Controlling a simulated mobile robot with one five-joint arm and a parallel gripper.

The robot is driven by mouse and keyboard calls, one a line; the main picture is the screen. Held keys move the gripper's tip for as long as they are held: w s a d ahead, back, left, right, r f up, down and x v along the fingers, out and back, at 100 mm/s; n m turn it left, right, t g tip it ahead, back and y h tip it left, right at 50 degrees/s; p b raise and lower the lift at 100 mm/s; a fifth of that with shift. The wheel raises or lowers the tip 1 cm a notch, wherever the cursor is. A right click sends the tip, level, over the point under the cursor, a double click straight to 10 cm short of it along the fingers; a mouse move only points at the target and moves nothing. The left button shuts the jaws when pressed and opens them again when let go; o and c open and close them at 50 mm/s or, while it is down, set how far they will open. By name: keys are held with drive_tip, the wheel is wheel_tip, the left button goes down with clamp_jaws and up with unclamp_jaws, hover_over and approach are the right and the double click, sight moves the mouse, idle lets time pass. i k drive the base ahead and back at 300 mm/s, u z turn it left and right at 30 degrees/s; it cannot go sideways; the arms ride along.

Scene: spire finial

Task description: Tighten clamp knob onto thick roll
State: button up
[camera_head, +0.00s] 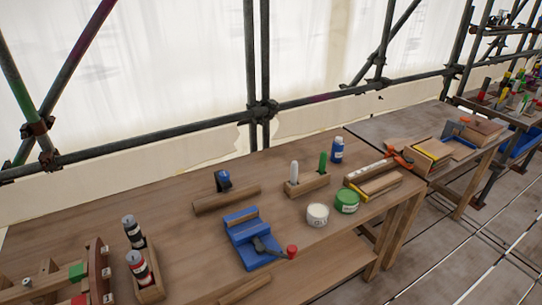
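A blue clamp or vise (250,238) sits on the wooden bench, with a dark bar reaching to a red knob (291,252) at its lower right. A tan, roll-like cylinder (226,200) lies on the bench behind it, apart from it. A small dark-blue piece (223,180) stands at that cylinder's back edge; I cannot tell if they touch. Orange clamp-like parts (400,158) sit at the right end of a long wooden piece (370,172). I cannot tell which is the task's clamp or roll. My gripper is not in view.
The bench (170,225) also holds a white tub (317,215), a green tub (347,201), a blue bottle (337,150), a marker holder (307,185) and a bottle tray (151,280). A curved wooden piece (97,275) stands lower left. A second table (390,127) and scaffold poles (251,60) lie beyond.

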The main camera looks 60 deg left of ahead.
sight(225, 177)
drive_tip(key=i, duration=2)
drive_tip(key=u, duration=5)
drive_tip(key=i, duration=1.7)
drive_tip(key=z, duration=0.05)
